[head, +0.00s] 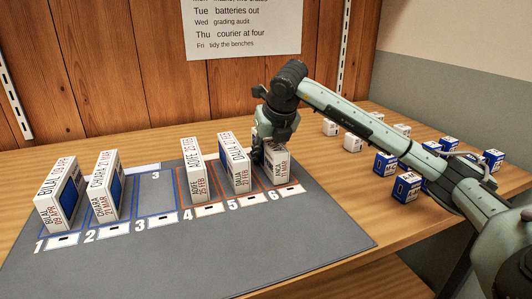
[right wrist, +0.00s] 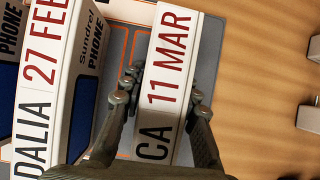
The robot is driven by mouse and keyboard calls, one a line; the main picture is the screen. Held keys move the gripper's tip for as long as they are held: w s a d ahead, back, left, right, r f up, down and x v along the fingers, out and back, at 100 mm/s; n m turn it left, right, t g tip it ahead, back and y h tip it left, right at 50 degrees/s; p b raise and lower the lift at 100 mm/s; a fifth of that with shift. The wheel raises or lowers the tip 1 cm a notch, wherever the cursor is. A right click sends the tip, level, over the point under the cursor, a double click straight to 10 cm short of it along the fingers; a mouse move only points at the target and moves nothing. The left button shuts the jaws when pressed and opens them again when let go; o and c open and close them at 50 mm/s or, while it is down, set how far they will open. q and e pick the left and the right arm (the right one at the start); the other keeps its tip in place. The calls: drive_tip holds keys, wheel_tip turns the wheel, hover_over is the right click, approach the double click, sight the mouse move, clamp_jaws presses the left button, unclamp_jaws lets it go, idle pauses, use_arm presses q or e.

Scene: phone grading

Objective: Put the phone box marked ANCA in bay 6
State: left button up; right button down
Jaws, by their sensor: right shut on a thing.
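The ANCA box (head: 277,163), white with "11 MAR" on it, stands upright in bay 6 (head: 289,191) on the grey mat (head: 230,245). My right gripper (head: 268,142) reaches down over it from behind. In the right wrist view the box (right wrist: 172,70) sits between the two fingers (right wrist: 158,100), which are shut on its sides. Part of its name is hidden by the gripper there. I cannot tell whether its base touches the mat. My left gripper is not in view.
The DALIA box (head: 236,165) stands close on the left in bay 5. Bay 3 (head: 150,200) is empty. Several small boxes (head: 406,187) stand at right.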

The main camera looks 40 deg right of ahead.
sight(275, 146)
drive_tip(key=c, duration=1.1)
unclamp_jaws()
drive_tip(key=shift+c, duration=0.2)
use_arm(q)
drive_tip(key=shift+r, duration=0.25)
use_arm(e)
drive_tip(key=shift+r, duration=0.25)
drive_tip(key=v, duration=1.1)
drive_tip(key=shift+p, duration=0.3)
drive_tip(key=shift+s+a+r, duration=0.1)
drive_tip(key=shift+s+r, duration=0.15)
drive_tip(key=shift+r, duration=0.05)
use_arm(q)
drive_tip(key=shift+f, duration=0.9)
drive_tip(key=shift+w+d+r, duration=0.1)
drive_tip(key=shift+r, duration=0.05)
